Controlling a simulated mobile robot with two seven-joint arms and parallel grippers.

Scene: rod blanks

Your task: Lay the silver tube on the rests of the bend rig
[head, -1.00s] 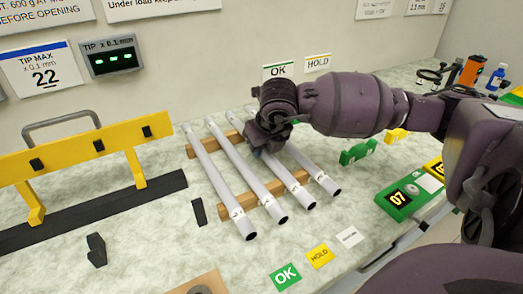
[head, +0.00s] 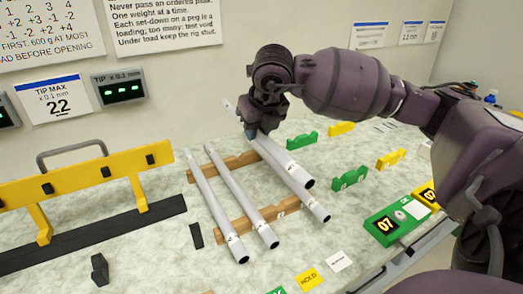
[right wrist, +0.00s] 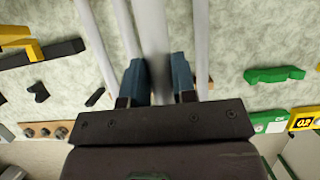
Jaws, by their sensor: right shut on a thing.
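My right gripper (head: 254,130) is shut on a silver tube (head: 284,165) and holds it above the wooden rack (head: 243,222). In the right wrist view the held tube (right wrist: 154,45) runs between the two blue fingers (right wrist: 160,82). Three other silver tubes stay on the rack: one at left (head: 212,205), one in the middle (head: 240,197), and one (head: 318,208) partly hidden under the held tube. The bend rig (head: 85,175), with a yellow bar, black blocks and a long black base, stands at left. Its rests are hard to make out. My left gripper is not in view.
Green blocks (head: 349,178) and yellow blocks (head: 390,159) stand right of the rack. A green device reading 07 (head: 386,226) is near the front edge. Small black pieces (head: 100,270) lie between rig and front edge. Signs and a display (head: 120,88) are on the wall.

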